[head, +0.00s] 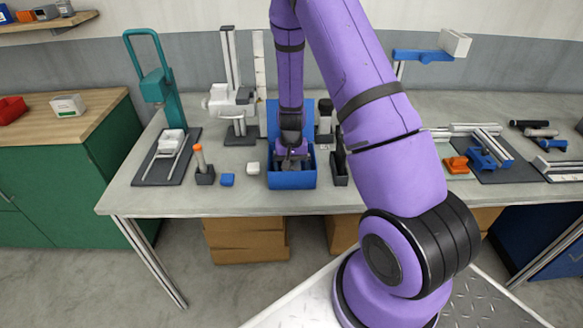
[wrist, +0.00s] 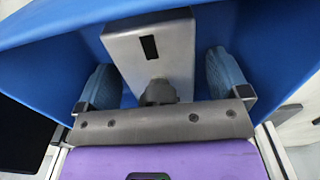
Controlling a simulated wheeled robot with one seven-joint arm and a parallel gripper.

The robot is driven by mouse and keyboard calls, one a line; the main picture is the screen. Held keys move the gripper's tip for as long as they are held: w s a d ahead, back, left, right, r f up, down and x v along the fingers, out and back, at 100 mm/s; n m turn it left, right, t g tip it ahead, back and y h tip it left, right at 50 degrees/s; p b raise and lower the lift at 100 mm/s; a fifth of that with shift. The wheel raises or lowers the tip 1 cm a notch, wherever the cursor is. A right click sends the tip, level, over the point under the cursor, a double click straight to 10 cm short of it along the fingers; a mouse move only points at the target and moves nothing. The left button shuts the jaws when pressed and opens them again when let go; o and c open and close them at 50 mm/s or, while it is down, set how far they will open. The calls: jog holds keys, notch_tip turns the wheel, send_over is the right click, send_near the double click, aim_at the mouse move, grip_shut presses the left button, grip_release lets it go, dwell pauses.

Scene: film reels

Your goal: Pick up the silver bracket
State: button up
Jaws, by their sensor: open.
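The silver bracket (wrist: 150,55) is a flat grey metal plate with a dark slot, and a dark round part shows at its lower end. It is inside a blue bin (wrist: 50,62), which stands on the workbench in the head view (head: 292,181). My gripper (wrist: 163,80) is open, with one blue-grey finger pad on each side of the bracket and a gap on both sides. In the head view my gripper (head: 293,160) reaches down into the bin and hides the bracket. The bracket's lower end is hidden behind the gripper body.
A teal press (head: 153,85) is farther left.

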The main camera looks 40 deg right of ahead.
jog(key=shift+f, duration=0.3)
jog(key=shift+c, duration=0.2)
jog(key=c, duration=1.1)
jog(key=shift+r, duration=0.1)
jog(key=shift+c, duration=0.2)
